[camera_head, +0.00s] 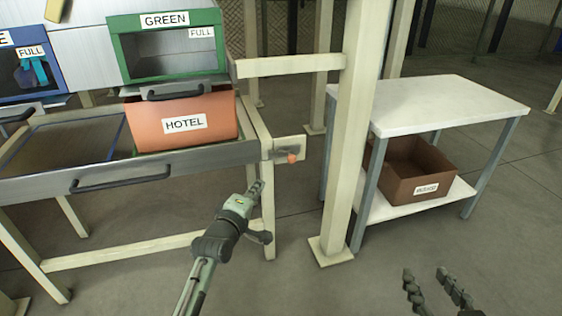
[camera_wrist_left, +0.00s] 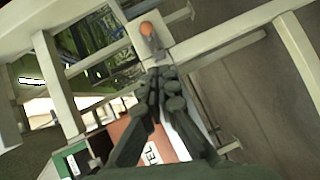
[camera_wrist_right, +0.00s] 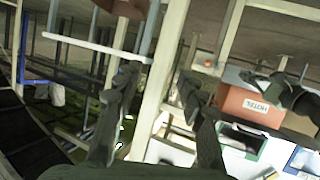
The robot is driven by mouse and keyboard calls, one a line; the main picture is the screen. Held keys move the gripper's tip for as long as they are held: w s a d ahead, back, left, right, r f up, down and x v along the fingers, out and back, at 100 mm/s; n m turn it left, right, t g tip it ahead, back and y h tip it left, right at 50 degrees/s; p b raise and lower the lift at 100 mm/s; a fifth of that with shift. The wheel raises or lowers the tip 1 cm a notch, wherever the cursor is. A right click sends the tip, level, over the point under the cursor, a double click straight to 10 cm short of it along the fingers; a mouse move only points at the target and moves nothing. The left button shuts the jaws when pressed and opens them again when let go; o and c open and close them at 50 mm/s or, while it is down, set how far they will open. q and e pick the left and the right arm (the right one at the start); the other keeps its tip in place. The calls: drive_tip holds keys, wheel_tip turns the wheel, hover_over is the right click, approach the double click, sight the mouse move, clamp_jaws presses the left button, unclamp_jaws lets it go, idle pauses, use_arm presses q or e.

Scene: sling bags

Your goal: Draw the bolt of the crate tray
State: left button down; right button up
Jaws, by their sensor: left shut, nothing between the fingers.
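The bolt's orange knob (camera_head: 291,158) sits on a pale plate (camera_head: 288,146) at the right end of the crate tray (camera_head: 75,175). It also shows in the left wrist view (camera_wrist_left: 147,29) and small in the right wrist view (camera_wrist_right: 208,62). My left gripper (camera_head: 258,187) is shut and empty, a little below and left of the knob in the head view and apart from it. In its wrist view the fingertips (camera_wrist_left: 160,78) point towards the plate. My right gripper (camera_head: 438,283) is open and empty at the lower right, far from the bolt.
An orange crate labelled HOTEL (camera_head: 185,122) rests in the tray under the green bay (camera_head: 165,45). A pale post (camera_head: 345,140) stands right of the plate. Beyond it a white-topped table (camera_head: 440,100) holds a brown crate (camera_head: 410,175) on its lower shelf.

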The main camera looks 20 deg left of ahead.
use_arm(q)
drive_tip(key=shift+w+a+r+n, duration=0.15)
drive_tip(key=shift+w+r+n, duration=0.25)
drive_tip(key=shift+w+r, duration=0.15)
use_arm(e)
drive_tip(key=shift+w+a+r, duration=0.1)
drive_tip(key=shift+a+r, duration=0.15)
drive_tip(key=shift+r, duration=0.35)
use_arm(q)
drive_tip(key=shift+s, duration=0.1)
use_arm(e)
drive_tip(key=shift+t, duration=0.3)
use_arm(q)
drive_tip(key=w+d+f+b, duration=0.2)
drive_tip(key=w, duration=1)
drive_tip(key=shift+w+d+b, duration=0.3)
drive_tip(key=shift+w+b, duration=0.1)
use_arm(e)
drive_tip(key=s+a+r+t+y, duration=0.1)
drive_tip(key=a+r+t+y, duration=0.3)
drive_tip(key=r, duration=0.8)
drive_tip(key=shift+a+r+t, duration=0.35)
drive_tip(key=shift+a+t, duration=0.35)
drive_tip(key=shift+t, duration=0.4)
